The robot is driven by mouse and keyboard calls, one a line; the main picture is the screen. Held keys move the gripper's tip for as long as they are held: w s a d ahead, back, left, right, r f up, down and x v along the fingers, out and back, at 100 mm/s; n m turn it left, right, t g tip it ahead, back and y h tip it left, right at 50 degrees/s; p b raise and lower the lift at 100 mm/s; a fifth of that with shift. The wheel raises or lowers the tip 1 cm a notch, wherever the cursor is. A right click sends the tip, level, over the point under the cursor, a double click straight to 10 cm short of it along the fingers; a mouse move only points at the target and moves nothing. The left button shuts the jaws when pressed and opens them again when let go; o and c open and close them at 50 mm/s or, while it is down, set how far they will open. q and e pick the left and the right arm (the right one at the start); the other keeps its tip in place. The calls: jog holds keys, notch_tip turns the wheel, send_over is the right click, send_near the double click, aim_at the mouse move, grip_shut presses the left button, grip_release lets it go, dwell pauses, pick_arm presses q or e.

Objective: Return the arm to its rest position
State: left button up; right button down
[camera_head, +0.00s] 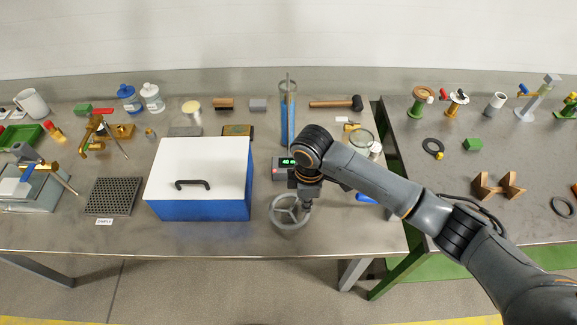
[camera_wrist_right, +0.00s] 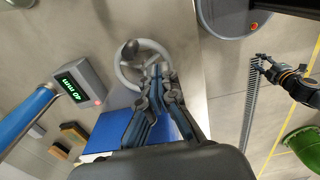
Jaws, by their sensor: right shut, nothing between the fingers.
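My right arm reaches in from the right in the head view, its forearm over the table's right part. Its gripper (camera_head: 306,205) points down at the grey handwheel (camera_head: 278,217), just above or at its rim; contact cannot be told. In the right wrist view the fingers (camera_wrist_right: 156,76) are shut together and empty, with the handwheel (camera_wrist_right: 128,70) beside their tips. The blue case with a closed white lid (camera_head: 225,165) stands left of the gripper. A dark arm with orange bands (camera_wrist_right: 297,85) shows at the right of the wrist view, seemingly my left; its fingers are too small to read.
A small grey box with a lit display (camera_head: 283,170) and an upright blue post (camera_head: 288,118) stand close behind the gripper. A hammer (camera_head: 335,103) and a clear round dish (camera_head: 361,139) lie farther back. A second table (camera_head: 440,175) stands right, beyond a narrow gap.

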dwell(0.7)
jog(key=s+a+m+t+y, duration=0.1)
jog(key=s+a+m+y, duration=0.3)
jog(key=s, duration=0.5)
jog(key=s+d+m+t+h, duration=0.1)
jog(key=s+d+m+h, duration=0.1)
jog(key=s+d+m, duration=0.6)
jog(key=s+d+m+t+h, duration=0.2)
jog(key=s+d+m, duration=0.15)
jog(key=d, duration=0.85)
notch_tip(320, 180, down, 32)
jog(key=g+b, duration=0.2)
jog(key=b, duration=0.6)
jog(key=s+d+f+b, duration=0.1)
jog(key=s+f+b, duration=0.2)
jog(key=s+f, duration=0.6)
jog(key=s+d+f+g+b, duration=0.1)
jog(key=s+f+b, duration=0.2)
jog(key=s+f, duration=0.6)
notch_tip(320, 180, down, 6)
jog(key=shift+d+r, duration=0.15)
jog(key=shift+d, duration=0.05)
